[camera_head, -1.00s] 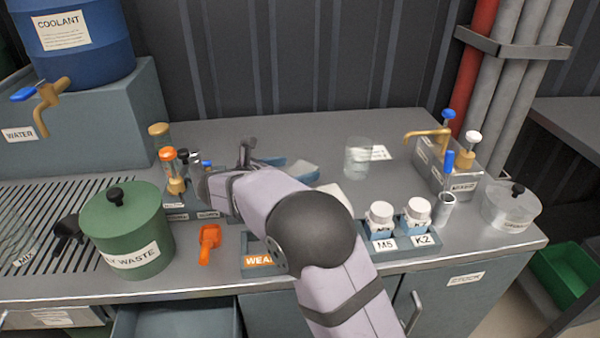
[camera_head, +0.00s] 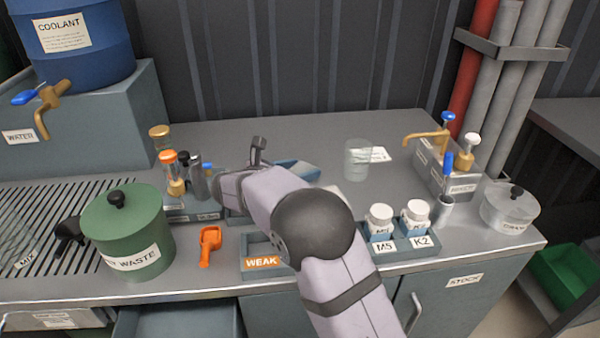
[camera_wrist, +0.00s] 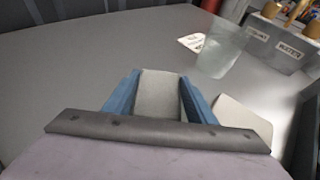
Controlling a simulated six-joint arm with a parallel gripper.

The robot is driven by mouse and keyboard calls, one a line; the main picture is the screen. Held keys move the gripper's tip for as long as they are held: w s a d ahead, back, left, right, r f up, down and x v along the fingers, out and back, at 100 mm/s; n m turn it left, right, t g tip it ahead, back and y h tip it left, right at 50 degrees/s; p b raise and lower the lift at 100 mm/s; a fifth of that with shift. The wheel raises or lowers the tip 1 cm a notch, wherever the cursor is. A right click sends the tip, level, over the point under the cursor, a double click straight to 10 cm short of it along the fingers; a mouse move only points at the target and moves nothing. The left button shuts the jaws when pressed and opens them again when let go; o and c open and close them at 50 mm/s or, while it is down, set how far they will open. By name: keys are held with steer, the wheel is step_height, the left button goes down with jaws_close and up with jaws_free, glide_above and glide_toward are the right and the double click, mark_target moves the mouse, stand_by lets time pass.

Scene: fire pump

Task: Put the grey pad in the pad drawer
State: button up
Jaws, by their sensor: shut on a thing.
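My gripper (camera_wrist: 158,100) has blue fingers closed on the two sides of a grey pad (camera_wrist: 158,88) in the wrist view. In the head view my gripper (camera_head: 297,168) is over the middle of the bench, partly hidden behind my arm. An open blue-grey drawer (camera_head: 175,322) shows below the bench's front edge, at the bottom of the head view. No label on it is visible, so I cannot tell whether it is the pad drawer. My gripper is above and behind it, to its right.
A clear beaker (camera_head: 358,158) stands right of my gripper. White-lidded bottles (camera_head: 380,220) sit in a blue-grey rack. A WEAK tray (camera_head: 262,262) lies beside my arm.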

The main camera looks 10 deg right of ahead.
step_height(320, 180, up, 10)
step_height(320, 180, up, 18)
steer(key=r+p, duration=0.1)
steer(key=p, duration=1.8)
glide_above(300, 171)
steer(key=shift+f, duration=0.25)
steer(key=shift+f+b, duration=4.05)
steer(key=shift+f, duration=10.1)
steer(key=shift+f+b, duration=0.2)
steer(key=shift+b, duration=0.15)
